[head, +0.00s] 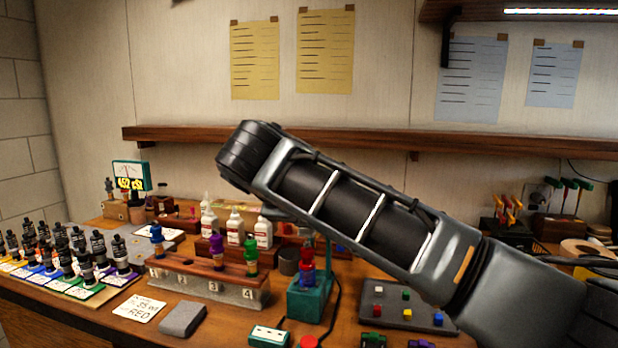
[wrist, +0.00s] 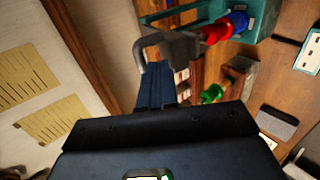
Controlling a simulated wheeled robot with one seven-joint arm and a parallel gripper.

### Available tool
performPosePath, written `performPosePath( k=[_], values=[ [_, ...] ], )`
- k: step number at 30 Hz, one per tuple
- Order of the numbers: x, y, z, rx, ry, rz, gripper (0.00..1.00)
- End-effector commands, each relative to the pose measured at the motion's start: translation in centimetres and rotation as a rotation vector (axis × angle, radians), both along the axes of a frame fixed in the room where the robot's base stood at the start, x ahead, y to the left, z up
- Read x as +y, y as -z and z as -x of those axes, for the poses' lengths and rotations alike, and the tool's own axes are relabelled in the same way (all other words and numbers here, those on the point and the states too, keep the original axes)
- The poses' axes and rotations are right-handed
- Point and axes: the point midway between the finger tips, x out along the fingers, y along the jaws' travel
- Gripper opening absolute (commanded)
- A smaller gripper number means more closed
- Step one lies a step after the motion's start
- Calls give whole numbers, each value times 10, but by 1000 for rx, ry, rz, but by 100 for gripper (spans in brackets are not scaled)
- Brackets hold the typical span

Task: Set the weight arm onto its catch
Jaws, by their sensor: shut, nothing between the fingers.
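A teal stand (head: 306,304) with a red and blue piece (head: 307,264) upright on it is on the bench at the middle of the head view. In the wrist view, the teal stand (wrist: 268,18) is at the top right, with the red and blue piece (wrist: 228,26) lying sideways in the tilted picture. I cannot tell the weight arm or its catch apart from the stand. My gripper (wrist: 170,50) is shut and empty in the wrist view, close to the stand in the picture. In the head view my arm hides it.
A wooden rack with numbered slots (head: 215,285) holds blue, purple and green pieces. White bottles (head: 235,228) stand behind it. A dark tray (head: 400,305) with small coloured cubes is to the right. Many dark bottles crowd the left. A wooden shelf (head: 180,133) runs along the wall.

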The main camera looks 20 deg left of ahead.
Motion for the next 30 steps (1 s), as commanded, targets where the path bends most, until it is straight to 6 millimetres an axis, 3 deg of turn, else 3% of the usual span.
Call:
performPosePath(
  k=[1, 7, 18, 24, 30],
  values=[
    [-1, -12, -2, -1, 2, -3, 0],
    [-6, -39, -8, -2, 2, -3, 0],
    [-10, -66, 61, -4, 0, -2, 0],
    [-11, -75, 77, -4, 2, -1, 0],
    [-11, -74, 80, 0, 0, -6, 0]
  ],
)
